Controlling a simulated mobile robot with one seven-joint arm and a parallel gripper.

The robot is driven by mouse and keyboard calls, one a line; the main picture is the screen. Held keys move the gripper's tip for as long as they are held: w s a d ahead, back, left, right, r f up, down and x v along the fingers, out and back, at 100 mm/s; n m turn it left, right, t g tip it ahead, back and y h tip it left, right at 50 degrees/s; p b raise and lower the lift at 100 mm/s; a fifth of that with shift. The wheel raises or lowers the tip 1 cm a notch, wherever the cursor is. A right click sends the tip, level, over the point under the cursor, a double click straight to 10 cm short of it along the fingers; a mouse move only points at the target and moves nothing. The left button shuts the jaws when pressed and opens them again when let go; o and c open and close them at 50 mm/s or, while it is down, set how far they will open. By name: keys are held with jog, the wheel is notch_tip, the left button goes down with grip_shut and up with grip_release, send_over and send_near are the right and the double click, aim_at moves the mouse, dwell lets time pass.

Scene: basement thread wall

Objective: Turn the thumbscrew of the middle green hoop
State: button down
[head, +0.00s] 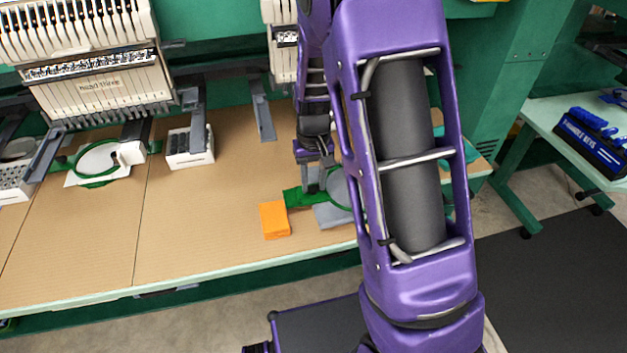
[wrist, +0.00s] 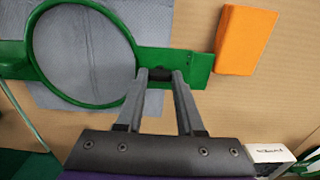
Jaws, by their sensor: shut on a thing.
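The middle green hoop (wrist: 37,47) holds grey cloth (wrist: 82,45) and lies flat on the tan table in the wrist view. A green bracket plate (wrist: 196,66) extends from its right side. My gripper (wrist: 160,75) is shut on the dark thumbscrew (wrist: 159,74) at the hoop's right edge, where hoop and bracket meet. The fingertips hide part of the thumbscrew. In the head view my gripper (head: 315,182) is down at the hoop (head: 335,190), which my arm partly covers; the thumbscrew cannot be made out there.
An orange block (head: 274,220) lies on the table beside the bracket. Another green hoop (head: 95,163) with white cloth is at the left, under the embroidery machine head (head: 98,88). A white box (head: 189,147) with dark items stands between. The table front (head: 200,275) is clear.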

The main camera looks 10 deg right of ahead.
aim_at(313, 186)
jog(key=c, duration=0.5)
grip_release()
notch_tip(313, 186, up, 18)
jog(key=shift+f+p, duration=0.25)
jog(key=shift+p, duration=0.65)
